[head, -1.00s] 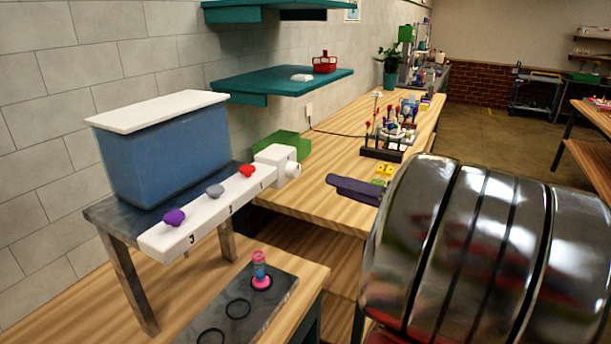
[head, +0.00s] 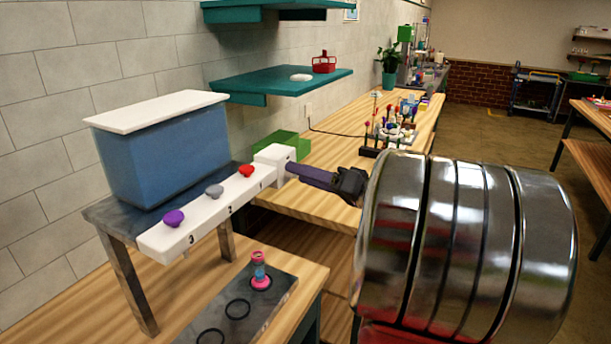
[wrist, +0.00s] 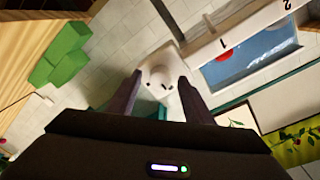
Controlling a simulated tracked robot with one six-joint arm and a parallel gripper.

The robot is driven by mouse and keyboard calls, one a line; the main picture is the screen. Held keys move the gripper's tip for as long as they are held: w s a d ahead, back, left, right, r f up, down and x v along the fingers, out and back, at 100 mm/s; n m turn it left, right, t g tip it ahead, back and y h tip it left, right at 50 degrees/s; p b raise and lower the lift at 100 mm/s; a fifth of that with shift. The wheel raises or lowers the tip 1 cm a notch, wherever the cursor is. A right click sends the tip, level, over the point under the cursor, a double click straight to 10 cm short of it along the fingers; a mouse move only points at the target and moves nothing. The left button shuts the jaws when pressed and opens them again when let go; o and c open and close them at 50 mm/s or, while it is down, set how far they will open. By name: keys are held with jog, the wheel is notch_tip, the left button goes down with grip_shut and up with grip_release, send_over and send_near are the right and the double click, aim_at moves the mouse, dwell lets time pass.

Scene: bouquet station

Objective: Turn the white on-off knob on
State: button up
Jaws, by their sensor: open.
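The white on-off knob (wrist: 161,76) is on the end of a white block (head: 272,154), at the right end of the white valve bar (head: 205,212). In the wrist view it lies between the tips of my two dark purple fingers. My gripper (wrist: 159,84) is open, with one finger on each side of the knob; I cannot tell if either touches it. In the head view my gripper (head: 291,169) reaches in from the right and its fingers hide the knob.
Purple (head: 174,218), grey (head: 214,190) and red (head: 247,171) knobs sit on the bar below the blue tank (head: 160,160). A pink-based vial (head: 259,270) stands on the grey plate below. A green box (head: 283,144) lies behind the white block.

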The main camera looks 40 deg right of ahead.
jog(key=shift+c, duration=0.5)
jog(key=c, duration=0.9)
jog(key=shift+c, duration=0.2)
jog(key=shift+m, duration=0.5)
jog(key=m, duration=0.8)
jog(key=m+g+y, duration=0.1)
jog(key=m, duration=0.7)
jog(key=shift+d+r+g, duration=0.1)
jog(key=shift+d+g, duration=0.1)
jog(key=shift+g, duration=0.1)
